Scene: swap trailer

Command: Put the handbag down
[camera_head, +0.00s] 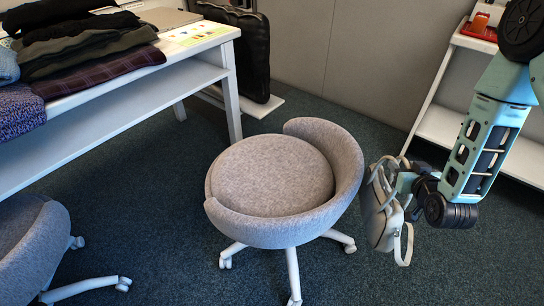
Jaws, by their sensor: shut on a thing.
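A pale grey-white handbag (374,217) hangs at the end of my arm at the right, with its strap looping below. My gripper (394,186) is shut on the handbag, near its upper part. The fingertips are partly hidden by the bag and its handles. The bag is beside the right side of a grey swivel chair (272,172). It appears to be above the floor, clear of the chair seat.
A white table (120,115) with folded clothes (85,50) stands at the left. Another grey chair (28,245) is at the lower left. A white shelf unit (437,128) is at the right. Dark carpet (165,215) is open between the chairs. A black case (250,50) leans at the back.

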